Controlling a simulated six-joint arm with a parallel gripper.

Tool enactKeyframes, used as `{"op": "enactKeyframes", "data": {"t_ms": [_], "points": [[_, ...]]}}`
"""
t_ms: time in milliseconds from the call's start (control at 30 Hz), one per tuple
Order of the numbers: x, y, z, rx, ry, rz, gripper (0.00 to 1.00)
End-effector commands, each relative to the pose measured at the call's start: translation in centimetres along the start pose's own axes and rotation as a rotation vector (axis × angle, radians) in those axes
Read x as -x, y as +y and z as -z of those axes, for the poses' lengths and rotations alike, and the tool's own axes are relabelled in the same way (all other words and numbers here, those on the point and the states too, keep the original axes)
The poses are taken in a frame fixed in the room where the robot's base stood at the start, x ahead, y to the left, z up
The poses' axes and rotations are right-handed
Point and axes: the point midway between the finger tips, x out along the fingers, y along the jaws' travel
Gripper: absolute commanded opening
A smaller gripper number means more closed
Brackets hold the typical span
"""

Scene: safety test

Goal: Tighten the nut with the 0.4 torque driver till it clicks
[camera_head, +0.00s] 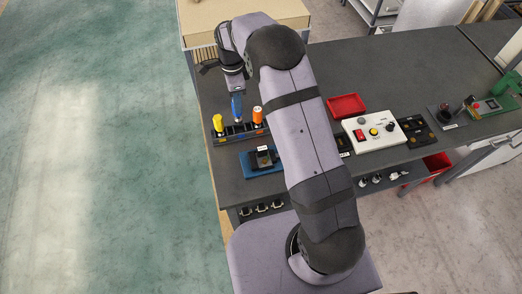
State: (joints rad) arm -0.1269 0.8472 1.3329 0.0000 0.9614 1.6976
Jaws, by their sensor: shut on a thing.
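My gripper (235,91) is over the left end of the dark bench, shut on a blue-handled driver (237,106). The blue driver is upright at the middle of a dark rack (238,130); I cannot tell whether its tip is still in the rack. A yellow-handled driver (218,122) stands to its left and an orange-handled driver (257,114) to its right. Torque markings are too small to read. A black fixture with a pale label sits on a blue base (249,164) in front of the rack. I cannot make out the nut.
Right of my arm are a red tray (346,106), a white control box (374,132) with buttons, and a black button panel (415,130). A green device (493,107) is farther right. The bench (365,75) is clear behind the tray. A wooden-topped box (215,18) stands behind my gripper.

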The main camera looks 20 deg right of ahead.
Motion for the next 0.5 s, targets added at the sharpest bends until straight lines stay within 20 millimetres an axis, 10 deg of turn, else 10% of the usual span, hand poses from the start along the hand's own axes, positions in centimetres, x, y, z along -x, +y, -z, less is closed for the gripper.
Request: {"op": "enactKeyframes", "data": {"t_ms": [500], "points": [[6.0, -2.0, 2.2, -0.045, -0.001, 0.005, 0.0]]}}
